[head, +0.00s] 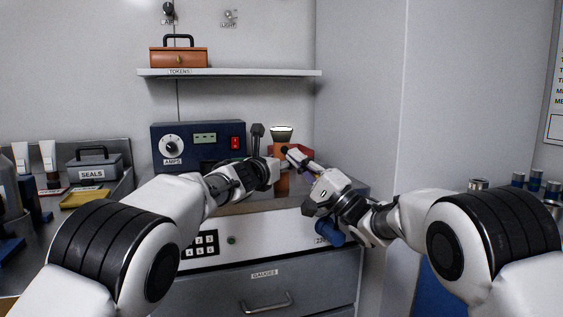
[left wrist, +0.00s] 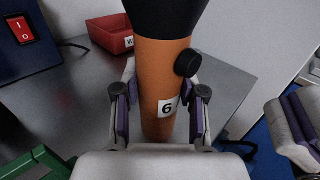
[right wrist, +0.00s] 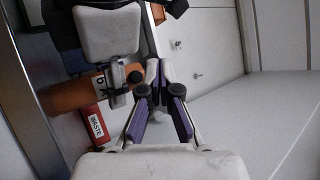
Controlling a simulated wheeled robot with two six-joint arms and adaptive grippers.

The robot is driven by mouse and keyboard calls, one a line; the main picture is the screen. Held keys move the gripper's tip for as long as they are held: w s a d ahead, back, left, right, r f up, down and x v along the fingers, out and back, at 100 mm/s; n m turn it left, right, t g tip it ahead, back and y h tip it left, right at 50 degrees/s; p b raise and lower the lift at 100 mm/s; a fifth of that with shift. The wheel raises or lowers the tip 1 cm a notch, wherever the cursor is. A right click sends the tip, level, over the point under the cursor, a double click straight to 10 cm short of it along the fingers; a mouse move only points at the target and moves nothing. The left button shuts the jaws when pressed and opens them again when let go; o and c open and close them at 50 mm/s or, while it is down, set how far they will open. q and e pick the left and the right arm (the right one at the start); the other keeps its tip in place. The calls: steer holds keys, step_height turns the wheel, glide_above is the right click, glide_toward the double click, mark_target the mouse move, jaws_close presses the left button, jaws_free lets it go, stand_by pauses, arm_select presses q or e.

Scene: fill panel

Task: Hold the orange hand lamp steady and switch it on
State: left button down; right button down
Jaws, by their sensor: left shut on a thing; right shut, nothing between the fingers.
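The orange hand lamp (head: 283,183) stands upright on the bench, with a black flared head and a pale top. In the left wrist view its orange body (left wrist: 160,75) carries a label "6" and a round black button (left wrist: 187,63) on its side. My left gripper (head: 274,172) is shut around the body; its fingers (left wrist: 158,115) lie on both sides. My right gripper (head: 289,152) is shut and empty, its tips close to the lamp's right side. In the right wrist view its tips (right wrist: 160,72) are near the button (right wrist: 135,77); contact is unclear. I cannot tell whether the lamp is lit.
A red WASTE bin (right wrist: 96,131) stands behind the lamp. A blue power unit (head: 197,137) with a red switch is to the left. A shelf (head: 228,73) holds an orange box (head: 179,58). A wall (head: 360,100) bounds the right side.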

arm_select(q)
steer(key=c, duration=0.6)
jaws_free()
arm_select(e)
steer(key=s, duration=0.1)
steer(key=s+d, duration=0.1)
steer(key=shift+s, duration=0.4)
